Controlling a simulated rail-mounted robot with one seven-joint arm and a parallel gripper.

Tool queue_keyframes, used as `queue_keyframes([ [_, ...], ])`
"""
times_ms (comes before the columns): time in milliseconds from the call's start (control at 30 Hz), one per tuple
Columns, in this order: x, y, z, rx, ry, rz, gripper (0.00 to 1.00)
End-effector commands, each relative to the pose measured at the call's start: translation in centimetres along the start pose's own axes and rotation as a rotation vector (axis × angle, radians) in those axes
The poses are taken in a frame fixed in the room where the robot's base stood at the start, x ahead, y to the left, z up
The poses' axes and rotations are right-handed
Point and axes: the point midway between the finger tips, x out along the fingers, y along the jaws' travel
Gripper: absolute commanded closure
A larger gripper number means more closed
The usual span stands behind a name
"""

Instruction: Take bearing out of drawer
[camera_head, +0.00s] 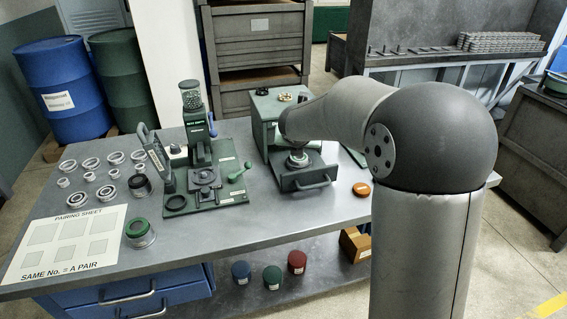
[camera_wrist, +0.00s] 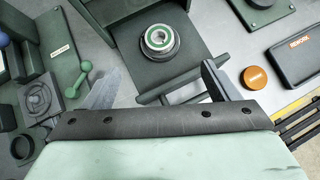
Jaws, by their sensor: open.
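The bearing (camera_wrist: 159,40), a silvery ring with a green band on a dark round seat, sits in the pulled-out drawer (camera_wrist: 185,71) in the wrist view. In the head view the bearing (camera_head: 298,158) shows below my arm, and the drawer (camera_head: 304,182) juts from the front of a green box (camera_head: 262,108). My gripper (camera_wrist: 162,68) is open and empty. Its fingers are spread to either side, lower in the wrist picture than the bearing and apart from it. The drawer handle shows between the fingers. My arm hides part of the box and most of the gripper in the head view.
A green press (camera_head: 198,150) stands left of the drawer. Several loose rings and bearings (camera_head: 104,195) lie at the table's left by a pairing sheet (camera_head: 68,240). An orange disc (camera_wrist: 255,78) and a dark case (camera_wrist: 298,55) lie right of the drawer.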

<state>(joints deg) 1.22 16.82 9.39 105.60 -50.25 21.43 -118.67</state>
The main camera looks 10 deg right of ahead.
Motion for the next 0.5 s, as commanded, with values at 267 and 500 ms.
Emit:
queue_keyframes([
  [267,5.4,0.1,-0.2,-0.007,0.004,-0.001,0.19],
  [500,10.1,0.1,-0.2,-0.005,0.003,-0.001,0.19],
])
